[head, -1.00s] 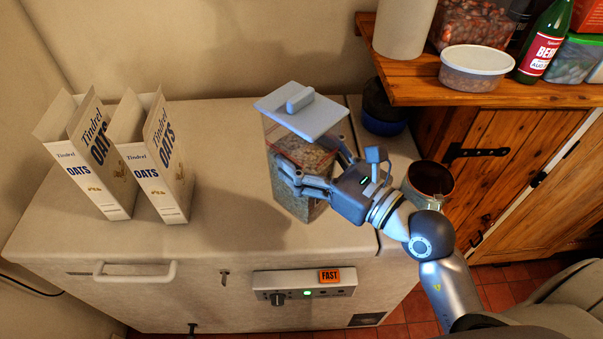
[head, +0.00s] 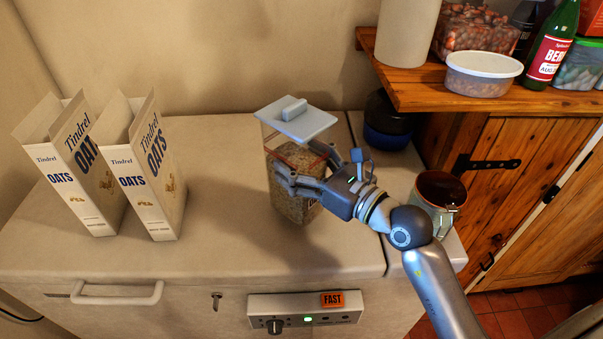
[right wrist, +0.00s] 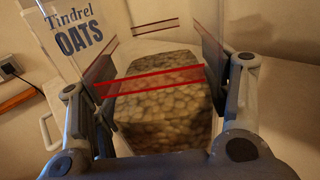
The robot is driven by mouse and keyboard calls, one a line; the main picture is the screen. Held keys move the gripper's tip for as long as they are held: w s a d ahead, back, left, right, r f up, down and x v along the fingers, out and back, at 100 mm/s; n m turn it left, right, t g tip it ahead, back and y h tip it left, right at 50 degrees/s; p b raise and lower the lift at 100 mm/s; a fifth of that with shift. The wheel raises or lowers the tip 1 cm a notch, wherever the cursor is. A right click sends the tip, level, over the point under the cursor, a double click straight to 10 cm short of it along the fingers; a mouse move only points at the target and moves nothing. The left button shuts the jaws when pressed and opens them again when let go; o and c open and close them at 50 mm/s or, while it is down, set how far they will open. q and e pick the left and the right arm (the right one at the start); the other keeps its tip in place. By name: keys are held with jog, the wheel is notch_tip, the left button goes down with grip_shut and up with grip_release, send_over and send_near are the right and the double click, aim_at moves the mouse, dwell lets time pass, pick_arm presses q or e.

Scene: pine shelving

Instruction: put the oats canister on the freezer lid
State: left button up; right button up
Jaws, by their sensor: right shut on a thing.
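The oats canister (head: 292,190) is a clear square jar of oats with a pale grey knobbed lid. It is upright over the middle right of the freezer lid (head: 225,240). Its base is on or very near that surface; I cannot tell whether it touches. My right gripper (head: 300,180) is shut on its sides from the right. In the right wrist view the canister (right wrist: 165,105) fills the space between the fingers, with red lines across its clear walls. My left gripper is out of view.
Two open oats boxes (head: 75,185) (head: 152,185) stand at the left of the freezer lid. A mug (head: 437,190) and a dark blue-based container (head: 387,125) stand to the right. A wooden shelf (head: 410,85) holds several containers. The lid is clear between the boxes and canister.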

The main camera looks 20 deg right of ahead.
notch_tip(320, 180, down, 3)
jog(key=shift+r, duration=0.15)
jog(key=o, duration=1.6)
jog(key=shift+s+f, duration=0.1)
jog(key=shift+f, duration=0.15)
jog(key=shift+c, duration=0.2)
